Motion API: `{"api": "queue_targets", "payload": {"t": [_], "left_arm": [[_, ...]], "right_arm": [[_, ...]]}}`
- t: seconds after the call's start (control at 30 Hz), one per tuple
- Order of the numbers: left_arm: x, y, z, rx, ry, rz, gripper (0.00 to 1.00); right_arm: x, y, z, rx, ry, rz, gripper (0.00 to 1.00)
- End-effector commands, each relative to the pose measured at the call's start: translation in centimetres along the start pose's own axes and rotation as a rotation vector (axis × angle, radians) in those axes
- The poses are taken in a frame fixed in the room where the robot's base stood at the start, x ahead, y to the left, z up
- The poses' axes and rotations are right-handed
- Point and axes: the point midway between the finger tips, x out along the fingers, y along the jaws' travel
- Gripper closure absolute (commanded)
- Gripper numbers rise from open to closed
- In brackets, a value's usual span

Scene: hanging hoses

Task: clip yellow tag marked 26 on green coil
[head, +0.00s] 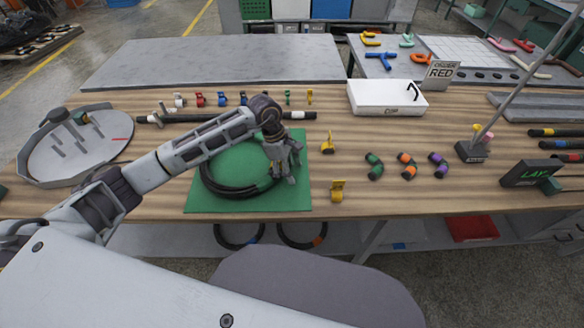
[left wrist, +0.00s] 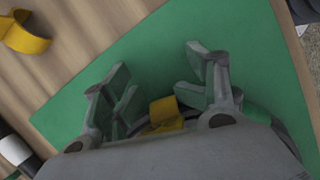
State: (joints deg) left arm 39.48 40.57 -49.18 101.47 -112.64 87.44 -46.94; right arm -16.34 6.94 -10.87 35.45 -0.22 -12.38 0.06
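The black hose coil (head: 213,186) with green bands lies on a green mat (head: 300,203). My left gripper (head: 288,176) is over the coil's right side. In the left wrist view its fingers (left wrist: 160,88) stand apart, open. A yellow tag (left wrist: 165,112) shows low between them, partly hidden by the gripper body. I cannot tell whether it sits on the coil. Two other yellow tags stand on the table right of the mat, one farther (head: 328,143) and one nearer (head: 337,190). I cannot read any number. My right gripper is not in view.
Coloured hose pieces (head: 407,165) lie right of the tags. A white box (head: 387,98) stands behind them. A round grey tray (head: 75,150) with pegs is at the left. A straight black hose (head: 220,119) lies behind the mat. Table space around the yellow tags is clear.

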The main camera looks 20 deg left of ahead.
Motion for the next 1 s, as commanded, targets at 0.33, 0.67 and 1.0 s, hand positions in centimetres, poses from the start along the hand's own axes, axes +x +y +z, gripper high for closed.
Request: {"api": "queue_targets", "payload": {"t": [0.33,0.67,1.0], "left_arm": [[-0.1,-0.1,-0.4,-0.006,0.007,-0.004,0.45],[-2.6,0.0,-0.2,-0.004,0.004,0.001,0.45],[-6.5,0.0,-0.1,-0.003,0.003,0.003,0.45]], "right_arm": [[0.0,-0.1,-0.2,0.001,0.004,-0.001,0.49],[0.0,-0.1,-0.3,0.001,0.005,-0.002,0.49],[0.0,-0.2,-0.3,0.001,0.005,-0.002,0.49]]}}
